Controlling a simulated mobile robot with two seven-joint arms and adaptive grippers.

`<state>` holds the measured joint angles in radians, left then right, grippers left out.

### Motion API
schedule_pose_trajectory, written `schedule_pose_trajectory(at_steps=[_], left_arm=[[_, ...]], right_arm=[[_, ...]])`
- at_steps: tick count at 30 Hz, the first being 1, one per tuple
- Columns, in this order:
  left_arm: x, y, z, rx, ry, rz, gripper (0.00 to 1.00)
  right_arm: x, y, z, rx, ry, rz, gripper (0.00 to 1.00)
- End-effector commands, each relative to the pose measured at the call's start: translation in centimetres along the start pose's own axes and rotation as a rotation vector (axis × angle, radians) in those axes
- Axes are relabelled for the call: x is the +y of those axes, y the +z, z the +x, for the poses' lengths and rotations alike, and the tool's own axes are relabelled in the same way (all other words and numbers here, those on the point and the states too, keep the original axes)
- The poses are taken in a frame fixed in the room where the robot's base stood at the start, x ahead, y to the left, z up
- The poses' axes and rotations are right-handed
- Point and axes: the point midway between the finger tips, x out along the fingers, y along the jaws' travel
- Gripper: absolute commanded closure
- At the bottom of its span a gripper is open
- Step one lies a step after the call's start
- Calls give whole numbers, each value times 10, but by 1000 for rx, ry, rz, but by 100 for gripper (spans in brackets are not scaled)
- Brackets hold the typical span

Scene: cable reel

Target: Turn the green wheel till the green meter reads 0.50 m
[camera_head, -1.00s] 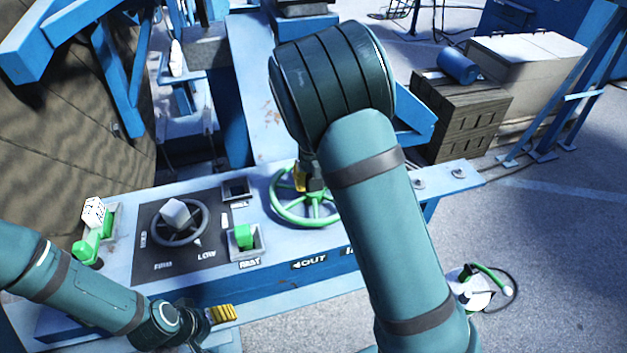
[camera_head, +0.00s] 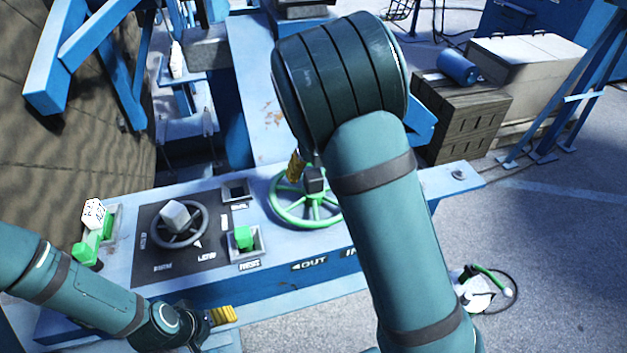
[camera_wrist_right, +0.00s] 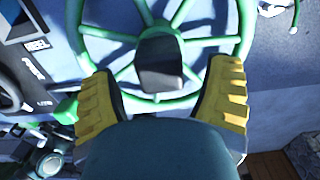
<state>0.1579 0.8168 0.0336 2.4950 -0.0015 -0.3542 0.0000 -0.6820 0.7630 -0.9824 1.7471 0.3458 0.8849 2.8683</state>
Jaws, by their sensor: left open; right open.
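The green wheel (camera_head: 283,208) lies on the blue console, partly hidden behind my right arm in the head view. In the right wrist view the green wheel (camera_wrist_right: 117,35) shows its spokes and a dark block (camera_wrist_right: 160,62) at its hub. My right gripper (camera_wrist_right: 165,95) is open, its yellow fingers on either side of the rim's near part; I cannot tell whether they touch it. In the head view one yellow finger of my right gripper (camera_head: 295,167) shows at the wheel's far side. My left gripper (camera_head: 222,314) is open and empty at the console's front edge. No green meter reading is legible.
The blue console (camera_head: 330,236) also carries a grey handwheel (camera_head: 180,225), a green switch (camera_head: 243,238) and a green lever (camera_head: 86,248) at the left. A wooden crate (camera_head: 462,115) stands behind on the right. The floor at right is mostly clear.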

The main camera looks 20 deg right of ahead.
Motion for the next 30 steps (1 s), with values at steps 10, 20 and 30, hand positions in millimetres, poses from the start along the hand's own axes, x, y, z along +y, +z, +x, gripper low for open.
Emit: schedule_pose_trajectory(at_steps=[10, 20, 30], left_arm=[[0, 0, 0, 0, 0, 0, 22], [0, 0, 0, 0, 0, 0, 22], [0, 0, 0, 0, 0, 0, 22]], right_arm=[[1, 1, -67, -4, 1, -1, 22], [0, 0, -84, 0, 0, 0, 22], [0, 0, -84, 0, 0, 0, 22]])
